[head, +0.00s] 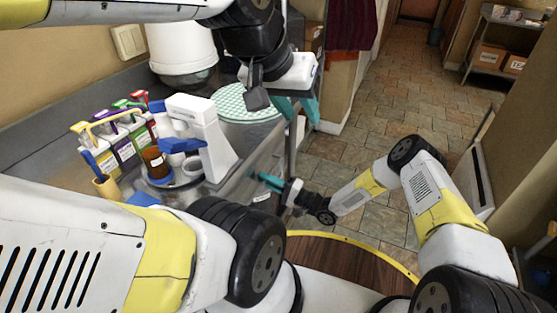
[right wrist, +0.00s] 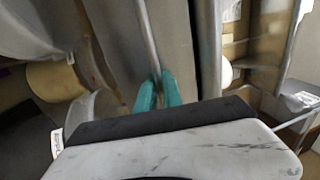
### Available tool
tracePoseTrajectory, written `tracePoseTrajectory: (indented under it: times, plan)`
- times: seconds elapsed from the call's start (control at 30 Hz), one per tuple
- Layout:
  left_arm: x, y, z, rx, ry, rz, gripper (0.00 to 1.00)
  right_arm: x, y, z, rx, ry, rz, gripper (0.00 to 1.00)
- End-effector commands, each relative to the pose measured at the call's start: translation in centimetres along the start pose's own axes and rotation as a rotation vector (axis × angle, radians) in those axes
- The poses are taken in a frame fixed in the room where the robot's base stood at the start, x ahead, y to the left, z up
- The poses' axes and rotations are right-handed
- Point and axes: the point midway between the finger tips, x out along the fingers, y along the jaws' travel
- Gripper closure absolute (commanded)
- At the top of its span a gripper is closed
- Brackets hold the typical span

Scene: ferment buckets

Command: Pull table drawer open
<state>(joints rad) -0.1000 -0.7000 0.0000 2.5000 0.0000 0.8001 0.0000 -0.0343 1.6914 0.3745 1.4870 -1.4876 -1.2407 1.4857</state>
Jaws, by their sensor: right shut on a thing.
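The steel table (head: 245,180) stands left of centre in the head view, with its front side facing right. My right gripper (head: 268,183) reaches in from the right to this side. In the right wrist view, its teal fingers (right wrist: 158,90) are closed together on a thin upright-looking metal edge, the drawer handle (right wrist: 150,45). The drawer front is seen too steeply to tell how far it is out. My left gripper (head: 297,105) is high above the table's far right corner, its teal fingers apart and nothing seen between them.
A white bucket (head: 182,50) is at the back. Tiled floor (head: 385,110) lies open to the right.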

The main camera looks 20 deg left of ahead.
Motion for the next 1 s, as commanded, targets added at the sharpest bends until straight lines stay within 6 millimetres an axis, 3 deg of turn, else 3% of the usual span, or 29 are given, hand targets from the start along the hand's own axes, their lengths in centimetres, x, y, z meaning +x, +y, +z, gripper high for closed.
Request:
tracePoseTrajectory:
  times: [0.27,1.0]
  plan:
    - [0.0,0.0,0.0,0.000,0.000,0.000,0.64,-5.9,-1.0,-0.1,0.000,0.004,0.005,1.00]
    - [0.0,0.0,0.0,0.000,0.000,0.000,0.64,-25.7,-4.9,0.0,0.001,0.003,0.006,1.00]
